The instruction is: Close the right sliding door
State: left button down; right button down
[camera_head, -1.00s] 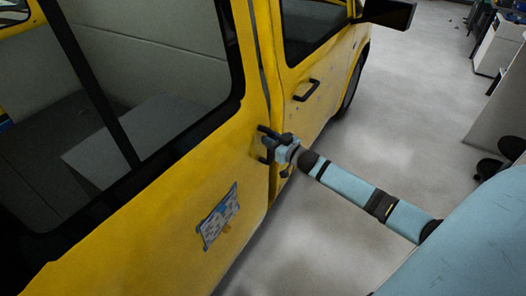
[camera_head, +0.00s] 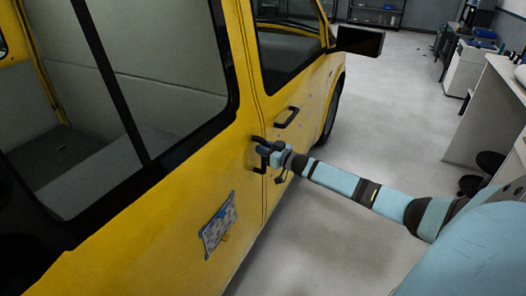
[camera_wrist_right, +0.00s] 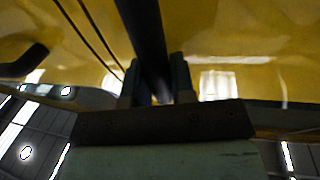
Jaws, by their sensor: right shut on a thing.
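The yellow sliding door (camera_head: 165,215) of the van fills the left of the head view, with a large dark-framed window and a blue-grey sticker. Its front edge lies close to the yellow front door (camera_head: 303,88), with a thin dark seam between them. My right gripper (camera_head: 264,155) is shut on the black handle (camera_head: 258,141) near the door's front edge. In the right wrist view the dark handle bar (camera_wrist_right: 145,40) runs between the two fingers (camera_wrist_right: 157,85), with yellow bodywork behind it. My left gripper is out of view.
The front door's black handle (camera_head: 287,117) and the side mirror (camera_head: 358,40) stick out ahead of my gripper. Open grey floor (camera_head: 395,105) lies beside the van. A white counter (camera_head: 488,125) and dark stools (camera_head: 482,172) stand at the right.

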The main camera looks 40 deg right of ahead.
jog(key=shift+d+r, duration=0.2)
jog(key=shift+d, duration=0.05)
jog(key=c, duration=1.1)
grip_release()
jog(key=shift+w, duration=0.1)
jog(key=shift+o, duration=0.5)
jog(key=shift+f, duration=0.2)
jog(key=s+d, duration=0.2)
jog(key=s, duration=1.1)
jog(key=shift+s+d+b, duration=0.25)
jog(key=shift+d+b, duration=0.05)
jog(key=shift+d, duration=0.1)
jog(key=shift+a, duration=0.1)
